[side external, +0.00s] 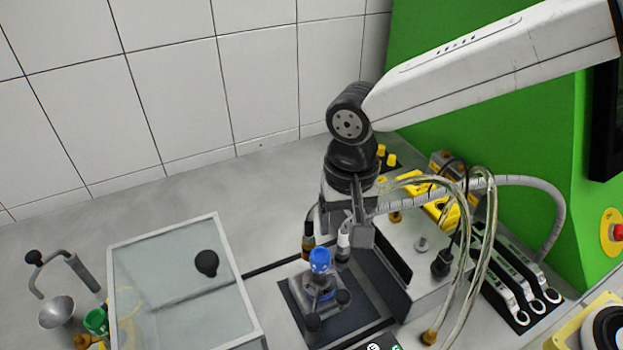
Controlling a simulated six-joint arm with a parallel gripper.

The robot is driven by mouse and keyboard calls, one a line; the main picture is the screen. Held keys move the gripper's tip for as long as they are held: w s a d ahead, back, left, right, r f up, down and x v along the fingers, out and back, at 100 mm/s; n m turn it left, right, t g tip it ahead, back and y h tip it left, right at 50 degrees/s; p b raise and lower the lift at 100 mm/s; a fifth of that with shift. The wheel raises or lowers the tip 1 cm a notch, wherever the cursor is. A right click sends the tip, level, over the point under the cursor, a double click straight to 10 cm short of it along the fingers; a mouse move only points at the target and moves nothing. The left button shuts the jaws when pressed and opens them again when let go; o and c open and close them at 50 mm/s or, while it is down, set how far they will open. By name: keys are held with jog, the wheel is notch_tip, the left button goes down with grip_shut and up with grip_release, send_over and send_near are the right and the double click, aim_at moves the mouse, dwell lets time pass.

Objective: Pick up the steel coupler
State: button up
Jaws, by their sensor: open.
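My gripper (347,228) points down above the pump bench, and its jaws are open. I see nothing held between them. A small grey metal fitting (421,244) stands upright on top of the metal box, to the right of my gripper and apart from it. It may be the steel coupler, but it is too small to be sure. A blue-capped pump fixture (319,262) stands on a dark plate just below and left of the gripper. A white-bodied connector (343,240) and a dark, amber-banded connector (308,245) stand close to the fingers.
A metal box (425,275) with yellow parts, clear hoses (490,225) and a grey corrugated hose (555,205) crowd the right side. A rack of spanners (512,290) lies beyond. A glass-lidded case (180,265) stands left, with a metal funnel (57,312) beside it. The rear-left bench is clear.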

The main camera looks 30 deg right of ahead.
aim_at(343, 242)
jog(key=m, duration=0.5)
jog(key=shift+m, duration=0.4)
jog(key=shift+f, duration=0.1)
jog(key=shift+f, duration=3.9)
grip_shut()
